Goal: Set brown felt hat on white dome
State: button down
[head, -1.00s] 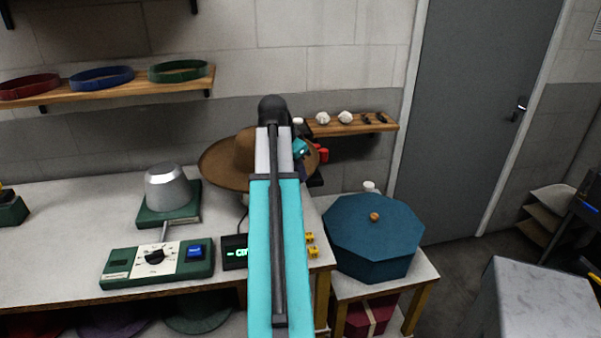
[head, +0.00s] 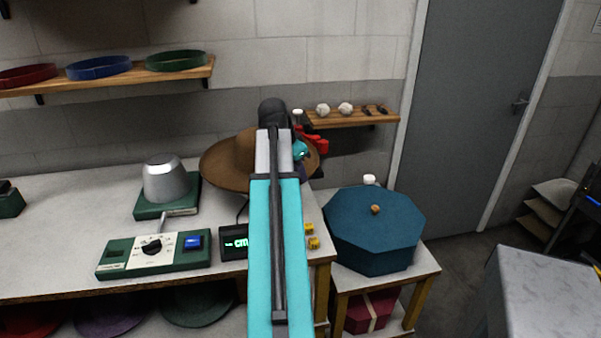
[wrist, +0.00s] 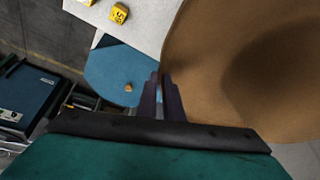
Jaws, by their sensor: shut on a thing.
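The brown felt hat (head: 229,160) is held up over the back of the white bench, partly hidden by my arm. In the wrist view its brim and crown (wrist: 240,70) fill the right side. My gripper (wrist: 160,80) is shut on the edge of the brim; in the head view the arm hides the jaws. A silver-grey dome (head: 166,180) on a green base stands on the bench left of the hat, apart from it. I see no clearly white dome; the area behind my arm is hidden.
A green control box (head: 155,256) with a dial and blue button sits before the silver dome. Yellow cubes (head: 312,243) lie at the bench's right end. A blue octagonal box (head: 375,235) stands on a side table. A small shelf (head: 352,119) is behind the arm. The left bench is mostly clear.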

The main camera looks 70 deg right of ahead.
jog(key=shift+f+b, duration=1.35)
jog(key=shift+f, duration=0.7)
jog(key=shift+f+b, duration=0.9)
jog(key=shift+f, duration=2.45)
jog(key=c, duration=1.8)
grip_release()
jog(key=shift+r, duration=0.1)
jog(key=shift+b+v, duration=0.6)
jog(key=shift+v, duration=6.25)
